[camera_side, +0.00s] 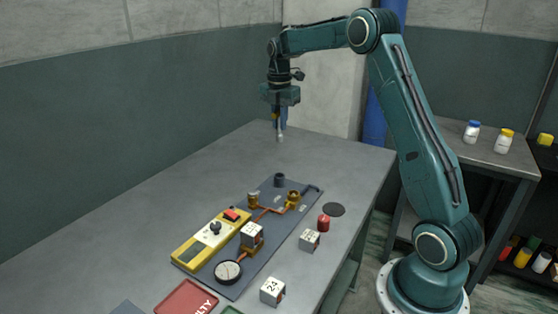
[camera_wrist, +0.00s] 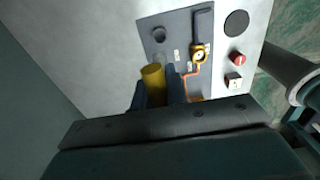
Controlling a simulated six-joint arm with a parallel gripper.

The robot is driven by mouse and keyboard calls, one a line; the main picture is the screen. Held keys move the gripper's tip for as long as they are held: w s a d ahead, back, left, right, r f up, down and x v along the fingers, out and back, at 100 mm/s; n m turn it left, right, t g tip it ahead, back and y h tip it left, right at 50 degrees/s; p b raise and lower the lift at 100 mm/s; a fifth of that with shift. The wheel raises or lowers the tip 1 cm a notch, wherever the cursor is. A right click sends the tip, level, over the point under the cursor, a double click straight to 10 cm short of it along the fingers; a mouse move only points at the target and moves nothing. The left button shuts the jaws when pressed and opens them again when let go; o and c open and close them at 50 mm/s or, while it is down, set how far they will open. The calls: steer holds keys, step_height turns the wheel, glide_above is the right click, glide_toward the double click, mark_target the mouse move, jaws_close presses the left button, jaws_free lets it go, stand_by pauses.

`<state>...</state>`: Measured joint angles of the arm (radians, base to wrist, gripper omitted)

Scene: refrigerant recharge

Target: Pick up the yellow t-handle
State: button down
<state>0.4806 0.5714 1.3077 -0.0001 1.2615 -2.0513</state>
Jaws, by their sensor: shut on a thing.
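The yellow t-handle (camera_wrist: 153,78) shows in the wrist view as a yellow cylinder between the two blue fingers of my gripper (camera_wrist: 158,90). My gripper is shut on it. In the side view, my gripper (camera_side: 280,122) points down and holds the handle above the far part of the table, with a pale tip (camera_side: 280,139) below the fingers. Most of the handle is hidden by the fingers in the side view.
A dark plate (camera_side: 285,223) on the table (camera_side: 130,215) carries brass fittings, copper pipe, a white block and a round gauge (camera_side: 228,272). A yellow meter (camera_side: 190,253) lies along its left. A red cap (camera_side: 323,223) and white blocks (camera_side: 272,291) stand right. The table's left is clear.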

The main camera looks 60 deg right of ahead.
steer(key=shift+r, duration=2.35)
steer(key=shift+f, duration=0.1)
